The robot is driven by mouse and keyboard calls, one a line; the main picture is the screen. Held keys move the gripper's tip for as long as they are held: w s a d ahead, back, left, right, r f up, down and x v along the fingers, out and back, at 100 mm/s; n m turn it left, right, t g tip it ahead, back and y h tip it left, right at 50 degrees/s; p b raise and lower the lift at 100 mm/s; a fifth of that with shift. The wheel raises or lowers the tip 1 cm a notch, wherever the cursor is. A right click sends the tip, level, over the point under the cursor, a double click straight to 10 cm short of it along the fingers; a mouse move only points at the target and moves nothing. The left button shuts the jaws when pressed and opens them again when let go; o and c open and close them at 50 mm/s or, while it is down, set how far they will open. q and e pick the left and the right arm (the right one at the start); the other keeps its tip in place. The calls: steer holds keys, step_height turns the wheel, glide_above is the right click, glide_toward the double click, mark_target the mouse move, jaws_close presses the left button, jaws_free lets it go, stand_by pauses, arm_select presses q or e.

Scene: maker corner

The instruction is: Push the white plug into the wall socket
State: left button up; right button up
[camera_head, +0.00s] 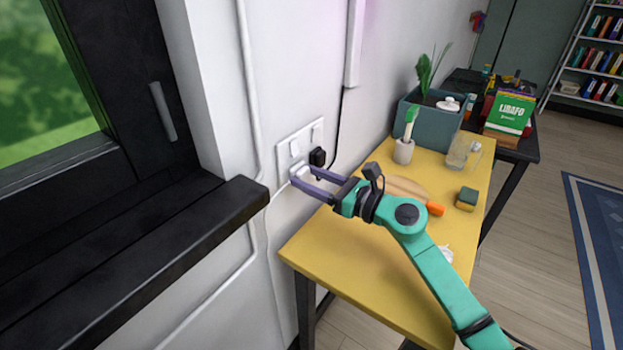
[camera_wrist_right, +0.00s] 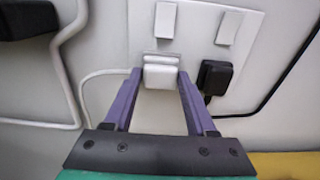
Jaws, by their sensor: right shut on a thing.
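The white plug (camera_wrist_right: 160,76) is between the purple fingertips of my right gripper (camera_wrist_right: 160,78), which is shut on it. It is up at the white wall socket panel (camera_wrist_right: 262,25), below the left switch, with its white cord running left. Whether its pins are fully in is hidden. In the head view my right gripper (camera_head: 301,178) reaches left to the plug (camera_head: 297,171) at the socket panel (camera_head: 300,144). A black plug (camera_head: 317,157) sits in the socket place just right of the white plug. My left gripper is not in view.
A yellow table (camera_head: 345,260) stands below and right of the socket, with a planter (camera_head: 430,122), a cup with a green brush (camera_head: 403,151) and a sponge (camera_head: 467,198). A black window sill (camera_head: 170,240) juts out at left. The black plug is close to my right finger.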

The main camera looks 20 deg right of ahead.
steer(key=shift+w, duration=0.1)
steer(key=o, duration=1.3)
steer(key=shift+o, duration=0.2)
steer(key=shift+d+f, duration=0.1)
steer(key=b+v, duration=0.4)
steer(key=v, duration=1)
steer(key=shift+s+b, duration=0.3)
